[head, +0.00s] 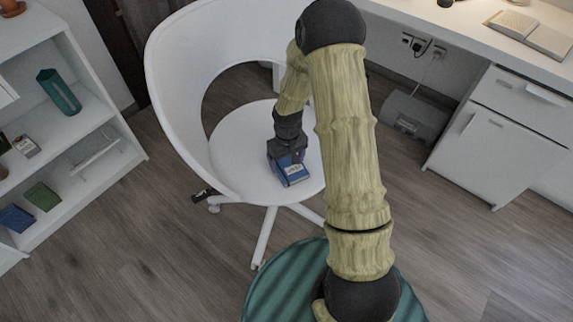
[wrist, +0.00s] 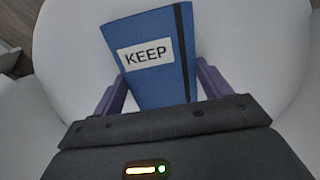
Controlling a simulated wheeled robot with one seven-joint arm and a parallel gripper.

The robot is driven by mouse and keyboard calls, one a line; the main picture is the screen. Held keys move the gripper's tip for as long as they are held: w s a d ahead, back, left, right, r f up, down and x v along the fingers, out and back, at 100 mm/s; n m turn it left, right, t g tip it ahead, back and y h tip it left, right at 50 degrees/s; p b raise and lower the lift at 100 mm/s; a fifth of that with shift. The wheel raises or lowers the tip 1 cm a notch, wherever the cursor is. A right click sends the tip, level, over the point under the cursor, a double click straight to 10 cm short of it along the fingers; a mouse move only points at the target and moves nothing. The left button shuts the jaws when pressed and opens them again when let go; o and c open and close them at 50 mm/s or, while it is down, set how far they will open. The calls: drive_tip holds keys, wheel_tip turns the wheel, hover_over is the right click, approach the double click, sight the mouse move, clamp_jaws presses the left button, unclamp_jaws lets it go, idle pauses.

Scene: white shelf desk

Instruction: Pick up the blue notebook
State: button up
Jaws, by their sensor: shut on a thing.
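The blue notebook (wrist: 160,80) has a white label reading "KEEP" and a dark elastic band along its right side. In the head view the notebook (head: 291,173) is at the front of the white chair's seat (head: 235,140). My gripper (head: 286,156) reaches down over the seat and is shut on the notebook. In the wrist view the purple fingers of my gripper (wrist: 160,90) press on its left and right sides. I cannot tell whether the notebook touches the seat or is slightly above it.
The chair's curved backrest (head: 170,90) rises left of my gripper. A white shelf (head: 110,110) with several small items stands at the left. A white desk (head: 470,40) with an open book (head: 545,38) and drawers is at the right.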

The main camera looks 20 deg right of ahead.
sight(288, 163)
wheel_tip(288, 163, up, 10)
drive_tip(key=p, duration=0.4)
idle(0.6)
